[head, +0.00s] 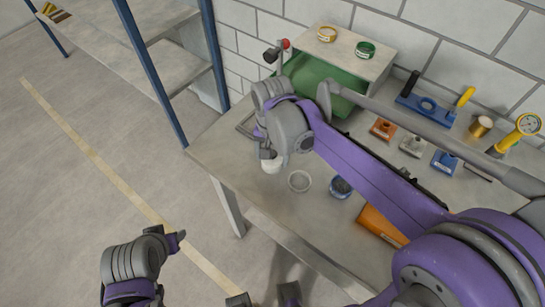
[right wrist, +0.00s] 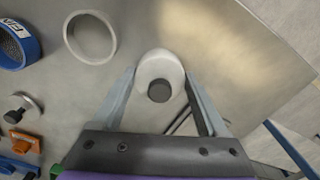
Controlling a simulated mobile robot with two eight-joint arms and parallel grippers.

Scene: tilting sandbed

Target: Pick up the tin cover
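The tin cover seems to be the pale round piece with a dark knob (right wrist: 160,91) in the right wrist view. It also shows as a small white shape (head: 272,163) on the bench in the head view. My right gripper (head: 268,150) is directly over it, and in the right wrist view its fingers (right wrist: 161,80) stand on both sides of it. Whether they touch or squeeze it is unclear. My left arm (head: 135,260) is low at the left, off the bench, and its fingers do not show clearly.
A grey ring (head: 299,181) and a blue ring (head: 340,187) lie close by on the bench (head: 235,165). An orange box (head: 382,226) is nearer the front. A green bin (head: 325,82) and several small tools stand behind. My right arm covers part of the bench.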

